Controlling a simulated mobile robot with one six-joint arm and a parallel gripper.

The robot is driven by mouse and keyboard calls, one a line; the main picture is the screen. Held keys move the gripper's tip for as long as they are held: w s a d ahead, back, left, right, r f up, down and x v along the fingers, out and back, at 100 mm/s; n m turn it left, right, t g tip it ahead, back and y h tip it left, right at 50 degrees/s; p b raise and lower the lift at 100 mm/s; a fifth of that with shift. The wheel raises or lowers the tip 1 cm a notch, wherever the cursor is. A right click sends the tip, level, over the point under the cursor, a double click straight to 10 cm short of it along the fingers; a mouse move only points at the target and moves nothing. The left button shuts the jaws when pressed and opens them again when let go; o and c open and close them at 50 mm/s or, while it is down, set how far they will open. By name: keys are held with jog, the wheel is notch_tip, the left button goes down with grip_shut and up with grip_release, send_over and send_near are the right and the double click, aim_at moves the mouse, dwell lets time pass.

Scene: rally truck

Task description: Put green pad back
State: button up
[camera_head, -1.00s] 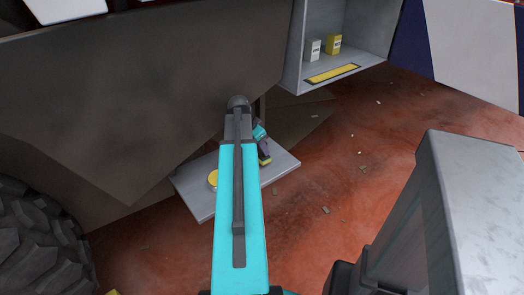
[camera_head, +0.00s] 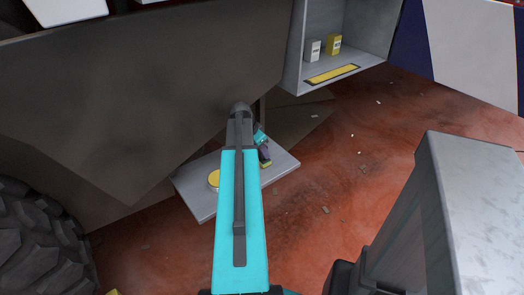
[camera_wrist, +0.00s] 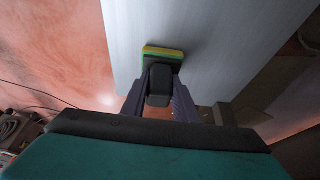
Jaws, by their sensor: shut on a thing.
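The green pad (camera_wrist: 163,52) shows in the wrist view as a small block with a green and yellow edge and a dark body. My gripper (camera_wrist: 160,88) is shut on it, with a finger on each side of the dark body. The pad is over a flat grey plate (camera_wrist: 215,30); I cannot tell whether it touches it. In the head view, my gripper (camera_head: 264,152) is partly hidden behind my arm, above the right part of the grey plate (camera_head: 203,207). The pad's yellow-green edge (camera_head: 266,164) shows just below the fingers.
A round yellow item (camera_head: 214,179) lies on the plate, left of my arm. An open grey compartment (camera_head: 292,80) at upper right holds a white box (camera_head: 313,49), a yellow box (camera_head: 334,44) and a yellow strip (camera_head: 332,74). The dark truck side (camera_head: 130,90) overhangs the plate. A tire (camera_head: 40,245) stands at left.

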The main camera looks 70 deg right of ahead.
jog(key=shift+f, duration=0.25)
jog(key=o, duration=0.9)
jog(key=v, duration=1.3)
jog(key=shift+a+r+b, duration=0.25)
jog(key=shift+r+b, duration=0.1)
dwell(0.4)
